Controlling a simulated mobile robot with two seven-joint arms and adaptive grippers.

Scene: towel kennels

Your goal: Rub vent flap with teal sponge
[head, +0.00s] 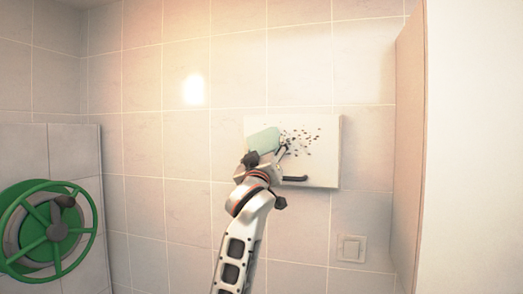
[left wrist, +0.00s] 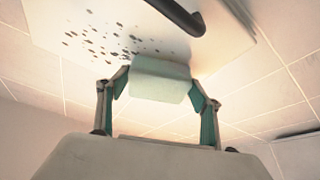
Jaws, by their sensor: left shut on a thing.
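The vent flap (head: 325,165) is a white square panel on the tiled wall, with dark specks over its upper middle and a dark handle (head: 295,179) low on it. My left gripper (head: 265,152) is shut on the pale teal sponge (head: 262,139) at the flap's left part. In the left wrist view the sponge (left wrist: 160,81) sits between the two fingers, in front of the flap (left wrist: 60,35), beside the specks and below the dark handle (left wrist: 178,14). I cannot tell whether the sponge touches the flap. My right gripper is not in view.
A green hand wheel (head: 48,231) stands at the lower left by a low tiled wall. A light switch (head: 351,248) is below the flap to the right. A partition (head: 409,150) juts out on the right. The wall left of the flap is clear.

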